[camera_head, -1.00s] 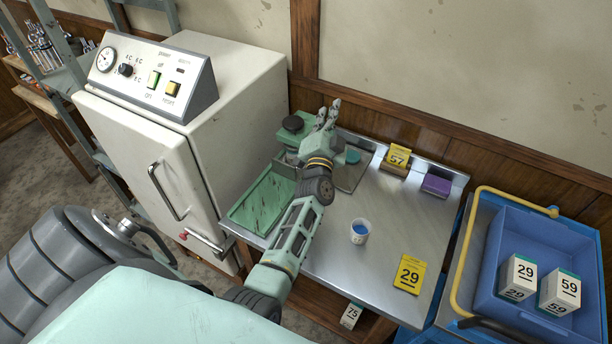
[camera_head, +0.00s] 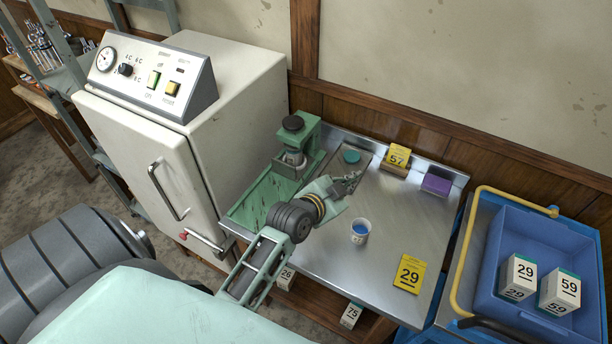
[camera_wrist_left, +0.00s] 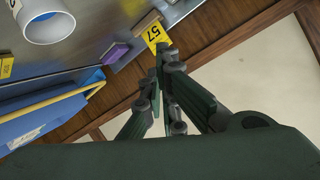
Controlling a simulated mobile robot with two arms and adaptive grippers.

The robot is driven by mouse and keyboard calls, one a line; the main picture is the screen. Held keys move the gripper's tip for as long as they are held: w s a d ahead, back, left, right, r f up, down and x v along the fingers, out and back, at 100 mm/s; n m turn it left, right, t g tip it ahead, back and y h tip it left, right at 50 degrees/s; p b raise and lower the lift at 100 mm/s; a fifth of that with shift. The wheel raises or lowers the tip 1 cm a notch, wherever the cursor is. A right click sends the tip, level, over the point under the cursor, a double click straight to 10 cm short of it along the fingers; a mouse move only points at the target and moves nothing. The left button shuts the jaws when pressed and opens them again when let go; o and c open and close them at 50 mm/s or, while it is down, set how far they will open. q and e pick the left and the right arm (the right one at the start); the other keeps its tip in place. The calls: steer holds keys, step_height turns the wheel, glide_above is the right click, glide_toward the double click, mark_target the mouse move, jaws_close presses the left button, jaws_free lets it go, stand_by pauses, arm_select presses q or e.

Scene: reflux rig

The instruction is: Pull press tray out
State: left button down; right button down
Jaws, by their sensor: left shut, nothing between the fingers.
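The green press (camera_head: 300,145) with a dark round knob stands beside the white cabinet at the back left of the steel bench. A flat grey tray (camera_head: 364,158) lies at its right with a teal disc (camera_head: 351,156) on it; my gripper is close in front and hides part of the tray. My left gripper (camera_head: 354,182) is shut and empty over the bench, pointing right; its fingers also show in the wrist view (camera_wrist_left: 160,55). I cannot tell whether it touches the tray. My right gripper is not in view.
A blue crate (camera_head: 535,250) stands right. The bench's middle right is clear.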

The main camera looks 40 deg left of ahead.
arm_select(q)
steer(key=s+d+f+n+g, duration=0.2)
steer(key=s+f+g, duration=0.2)
steer(key=s, duration=0.8)
steer(key=s+d+f+n+g, duration=0.1)
steer(key=s+f+g, duration=0.4)
steer(key=s, duration=0.7)
step_height(320, 180, down, 2)
steer(key=shift+s+d+n+b, duration=0.15)
steer(key=shift+d+n+b, duration=0.25)
steer(key=shift+d, duration=0.2)
